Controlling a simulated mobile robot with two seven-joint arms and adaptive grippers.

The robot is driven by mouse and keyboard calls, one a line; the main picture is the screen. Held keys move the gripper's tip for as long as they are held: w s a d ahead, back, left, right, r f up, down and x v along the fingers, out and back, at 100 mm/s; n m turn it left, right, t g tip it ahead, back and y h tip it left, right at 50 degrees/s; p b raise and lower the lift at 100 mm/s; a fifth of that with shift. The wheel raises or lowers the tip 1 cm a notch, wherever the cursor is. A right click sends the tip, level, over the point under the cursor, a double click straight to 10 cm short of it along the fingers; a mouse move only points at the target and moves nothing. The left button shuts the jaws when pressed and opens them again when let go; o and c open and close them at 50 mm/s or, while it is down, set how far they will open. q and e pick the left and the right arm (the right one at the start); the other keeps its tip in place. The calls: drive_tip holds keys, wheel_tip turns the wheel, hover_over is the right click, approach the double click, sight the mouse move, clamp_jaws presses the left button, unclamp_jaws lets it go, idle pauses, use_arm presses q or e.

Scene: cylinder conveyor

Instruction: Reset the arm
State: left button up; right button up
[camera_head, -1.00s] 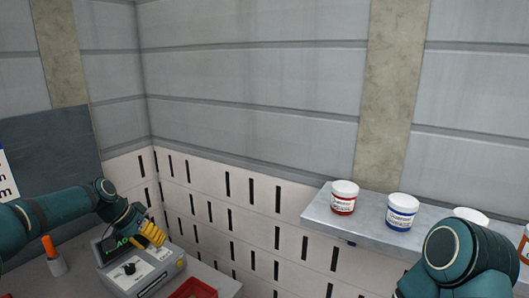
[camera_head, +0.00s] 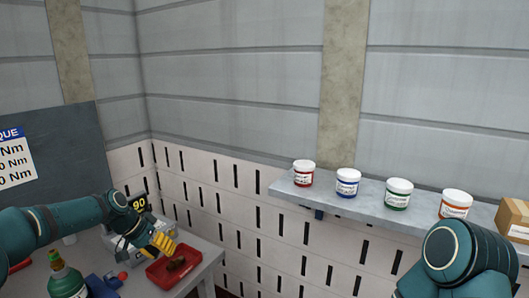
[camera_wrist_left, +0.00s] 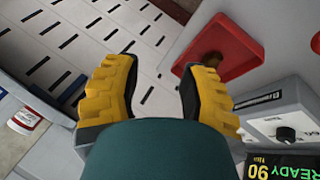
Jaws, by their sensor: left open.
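My left arm (camera_head: 50,230) reaches in from the left in the head view. Its yellow-fingered gripper (camera_head: 160,242) hangs beside a red tray (camera_head: 174,265) and in front of a grey device with a display (camera_head: 139,202). In the left wrist view the two yellow fingers of the gripper (camera_wrist_left: 157,88) stand wide apart with nothing between them. The red tray also shows there (camera_wrist_left: 226,50), beyond the right finger, with a brown item inside. My right arm (camera_head: 462,262) shows as a teal link at the lower right; its gripper is out of view.
A wall shelf (camera_head: 325,201) holds jars with red (camera_head: 304,174), blue (camera_head: 348,183), green (camera_head: 398,194) and orange (camera_head: 455,204) labels, and a cardboard box (camera_head: 514,218). A green bottle (camera_head: 66,277) stands at the lower left. A slotted wall lies behind.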

use_arm(q)
drive_tip(key=s+d+f+n, duration=0.1)
drive_tip(key=s+d+f, duration=0.3)
drive_tip(key=d+f, duration=0.4)
drive_tip(key=s+d+f+n, duration=0.1)
drive_tip(key=s+d+f, duration=0.2)
drive_tip(key=d+f, duration=0.45)
drive_tip(key=s+d+f+n, duration=0.1)
drive_tip(key=s+f, duration=0.2)
drive_tip(key=s, duration=0.3)
drive_tip(key=s+d+f+y+b, duration=0.1)
drive_tip(key=s+f, duration=0.3)
drive_tip(key=s, duration=0.3)
drive_tip(key=s+d+f+n, duration=0.1)
drive_tip(key=s+f, duration=0.3)
drive_tip(key=s, duration=0.3)
drive_tip(key=shift+s+f+n+y, duration=0.25)
drive_tip(key=shift+n+y, duration=0.05)
drive_tip(key=shift+y, duration=0.1)
use_arm(e)
drive_tip(key=shift+x, duration=0.9)
use_arm(q)
drive_tip(key=shift+a, duration=0.2)
